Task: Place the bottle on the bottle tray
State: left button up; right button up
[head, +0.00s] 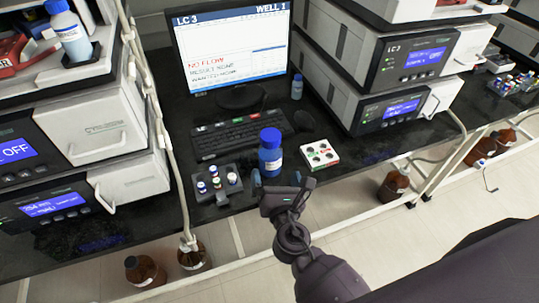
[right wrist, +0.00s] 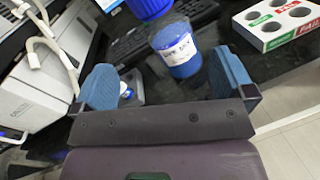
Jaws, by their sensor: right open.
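A bottle with a blue cap and blue liquid (head: 270,157) stands upright on the dark bench, between the keyboard and the front edge. My right gripper (head: 279,184) is open just in front of it. In the right wrist view the bottle (right wrist: 177,50) shows beyond the two blue fingertips (right wrist: 167,80), roughly between them, with no finger closed on it. A tray-like white top with raised edges (head: 27,80) caps the left instrument stack; another blue-capped bottle (head: 75,40) stands there on a dark pad. I cannot tell for certain that this is the bottle tray. My left gripper is not in view.
A dark vial rack (head: 219,197) is left of the bottle; a white holder with round holes (head: 320,154) is right. Behind are a keyboard (head: 241,134), mouse (head: 305,121), small bottle (head: 297,87) and monitor (head: 230,45). Instrument stacks flank both sides; tubing (head: 158,130) hangs at left.

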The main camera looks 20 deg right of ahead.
aim_at(272, 152)
jog(key=shift+w+d+n, duration=0.35)
jog(key=shift+w+n, duration=0.2)
jog(key=shift+w, duration=1.25)
jog(key=shift+w+d+n, duration=0.35)
jog(key=shift+w+n, duration=0.25)
jog(key=shift+w, duration=1.15)
jog(key=shift+w+d+n, duration=0.35)
jog(key=shift+w+n, duration=0.2)
jog(key=shift+w, duration=1.25)
jog(key=shift+r, duration=0.1)
jog(key=c, duration=1.4)
